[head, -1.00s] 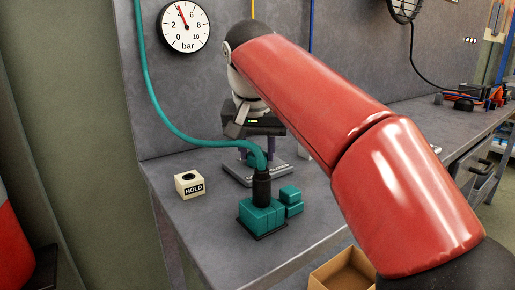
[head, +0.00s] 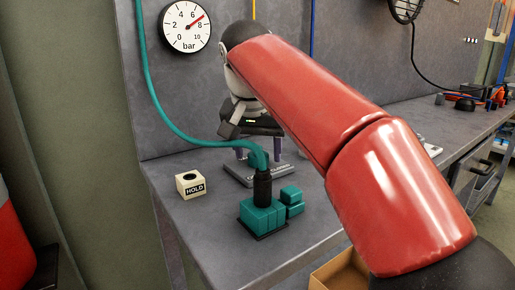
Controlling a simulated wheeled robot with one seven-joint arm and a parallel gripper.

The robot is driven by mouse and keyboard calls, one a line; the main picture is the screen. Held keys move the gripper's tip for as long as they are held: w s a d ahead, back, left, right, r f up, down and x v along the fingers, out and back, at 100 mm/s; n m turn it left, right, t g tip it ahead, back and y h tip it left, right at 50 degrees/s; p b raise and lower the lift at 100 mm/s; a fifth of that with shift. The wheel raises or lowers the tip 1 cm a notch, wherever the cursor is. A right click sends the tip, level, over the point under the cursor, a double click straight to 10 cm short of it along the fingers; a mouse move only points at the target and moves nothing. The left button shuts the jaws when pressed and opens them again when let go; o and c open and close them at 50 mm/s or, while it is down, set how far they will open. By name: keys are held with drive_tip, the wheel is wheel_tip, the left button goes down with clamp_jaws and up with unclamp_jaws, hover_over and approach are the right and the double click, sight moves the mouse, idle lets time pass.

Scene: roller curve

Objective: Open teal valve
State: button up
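The teal valve (head: 262,217) is a teal block on a black base at the front of the bench. A black fitting (head: 262,187) stands upright on it, and a teal hose (head: 180,136) runs from its top up the back panel. A smaller teal block (head: 292,200) sits at its right side. The round white bar gauge (head: 185,27) on the back panel points between 6 and 8. My gripper (head: 228,130) is behind and above the valve, apart from it, over a stand with a labelled grey plate (head: 256,172). My fingertips are partly hidden, so their opening is unclear.
My red arm crosses the right of the view. An open cardboard box (head: 341,272) is below the bench's front edge. The bench top (head: 205,232) is bare left and front of the valve.

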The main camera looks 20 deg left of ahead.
drive_tip(key=v, duration=0.7)
drive_tip(key=shift+r, duration=0.4)
drive_tip(key=shift+s, duration=0.15)
drive_tip(key=shift+s, duration=0.1)
